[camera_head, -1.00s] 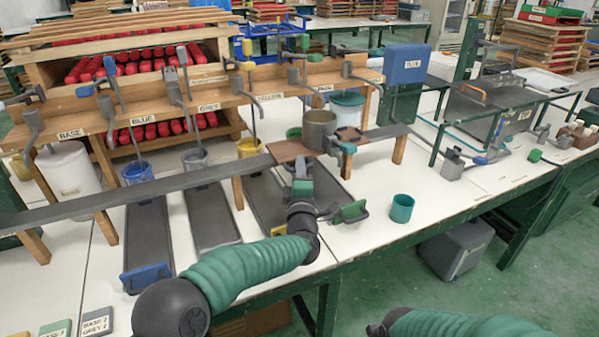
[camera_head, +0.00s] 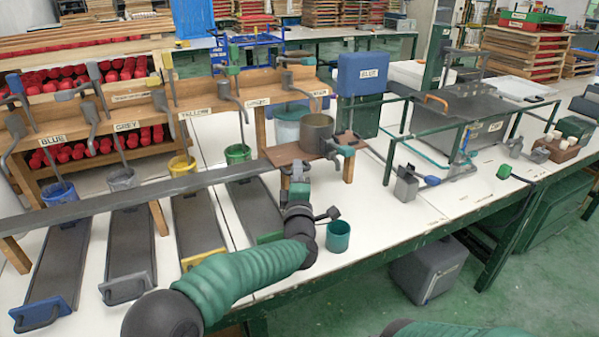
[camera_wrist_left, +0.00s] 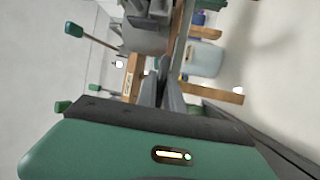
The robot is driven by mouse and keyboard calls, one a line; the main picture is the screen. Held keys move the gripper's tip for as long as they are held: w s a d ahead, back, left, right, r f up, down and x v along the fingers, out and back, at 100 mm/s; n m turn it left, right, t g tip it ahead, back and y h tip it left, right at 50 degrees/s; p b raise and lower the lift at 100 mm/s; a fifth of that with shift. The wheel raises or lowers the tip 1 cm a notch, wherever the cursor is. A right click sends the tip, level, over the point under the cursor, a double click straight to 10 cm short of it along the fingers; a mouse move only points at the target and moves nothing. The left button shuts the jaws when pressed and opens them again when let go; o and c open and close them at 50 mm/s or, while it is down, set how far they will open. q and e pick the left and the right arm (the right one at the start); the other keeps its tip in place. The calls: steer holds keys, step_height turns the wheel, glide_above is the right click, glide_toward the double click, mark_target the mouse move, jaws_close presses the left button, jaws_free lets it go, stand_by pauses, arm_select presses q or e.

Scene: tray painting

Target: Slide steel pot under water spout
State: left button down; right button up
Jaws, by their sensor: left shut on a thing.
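The steel pot (camera_head: 316,134) stands upright on a brown wooden board (camera_head: 283,153) at the right end of the long grey rail. It shows at the top of the left wrist view (camera_wrist_left: 145,38). The grey water spout (camera_head: 303,93) at the right end of the wooden rack comes down just above the pot, slightly left of its middle. My left gripper (camera_head: 298,168) is shut at the board's front edge, below and left of the pot; the exact grip is hidden. My right gripper is out of view.
A teal cup (camera_head: 338,236) stands on the white table to the right of my left arm. Sloped dark troughs (camera_head: 200,222) lie below the rail (camera_head: 110,206). A blue box (camera_head: 361,73) stands behind the pot.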

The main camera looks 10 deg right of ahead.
arm_select(q)
steer(key=shift+s+d+f, duration=0.1)
steer(key=shift+d+f, duration=0.1)
steer(key=shift+f, duration=0.15)
steer(key=c, duration=1.8)
jaws_free()
steer(key=shift+o, duration=1.6)
steer(key=shift+w+d, duration=0.2)
steer(key=shift+s+a+r, duration=0.1)
steer(key=shift+s+r, duration=0.05)
steer(key=shift+r, duration=0.05)
steer(key=shift+s+a, duration=0.15)
steer(key=shift+s, duration=0.1)
steer(key=s+a+f+p, duration=0.1)
steer(key=s+f+p, duration=0.1)
steer(key=s, duration=1.3)
steer(key=shift+s+a+f, duration=0.25)
steer(key=shift+s+f, duration=0.15)
steer(key=shift+f, duration=0.05)
